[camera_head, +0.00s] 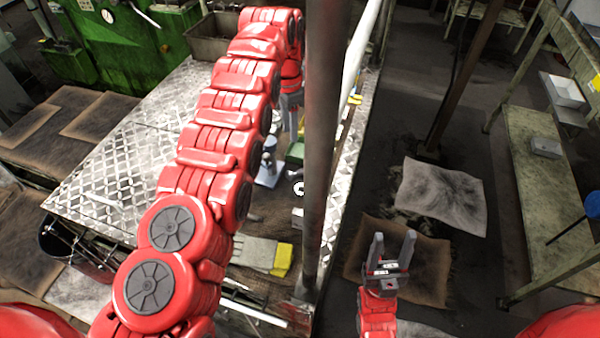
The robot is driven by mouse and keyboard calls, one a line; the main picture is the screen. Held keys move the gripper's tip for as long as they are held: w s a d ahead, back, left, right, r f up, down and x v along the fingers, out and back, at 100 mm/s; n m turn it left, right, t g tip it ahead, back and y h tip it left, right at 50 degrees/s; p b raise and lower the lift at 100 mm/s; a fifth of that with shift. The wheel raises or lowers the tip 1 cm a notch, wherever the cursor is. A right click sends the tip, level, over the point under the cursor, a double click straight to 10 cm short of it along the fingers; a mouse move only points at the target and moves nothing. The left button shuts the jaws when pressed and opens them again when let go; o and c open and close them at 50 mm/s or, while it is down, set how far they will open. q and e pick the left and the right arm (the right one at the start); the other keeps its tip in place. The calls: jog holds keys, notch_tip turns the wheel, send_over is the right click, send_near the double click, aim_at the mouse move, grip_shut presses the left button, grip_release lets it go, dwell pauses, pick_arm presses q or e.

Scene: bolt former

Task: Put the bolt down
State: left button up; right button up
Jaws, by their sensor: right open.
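I cannot make out a bolt in the head view. My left arm reaches over the patterned metal table (120,160) and bends down at its far end. My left gripper (294,128) points down above the table, partly hidden by the dark post. Its fingers are too small and covered to tell their state or whether they hold anything. My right gripper (391,250) is at the lower right, over the floor, with its two grey fingers apart and nothing visible between them.
A dark upright post (323,130) stands beside my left gripper. Grey gloves with yellow cuffs (262,254) lie at the table's near side. A small white ring-like thing (298,188) is near the post. A green machine (110,40) stands behind; a long bench (545,190) is at right.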

pick_arm(q)
jog(key=b, duration=0.8)
send_near(297, 171)
jog(key=shift+s+a+f, duration=0.15)
jog(key=shift+a, duration=0.4)
jog(key=shift+f+p, duration=0.35)
jog(key=shift+p, duration=0.15)
jog(key=shift+s+f, duration=0.1)
jog(key=shift+f, duration=0.3)
notch_tip(297, 171, down, 2)
jog(key=shift+f+p, duration=0.1)
jog(key=shift+p, duration=0.5)
jog(key=f+p, duration=0.1)
jog(key=d+f+p, duration=0.1)
jog(key=shift+f+p, duration=0.3)
jog(key=shift+f, duration=1.3)
grip_shut()
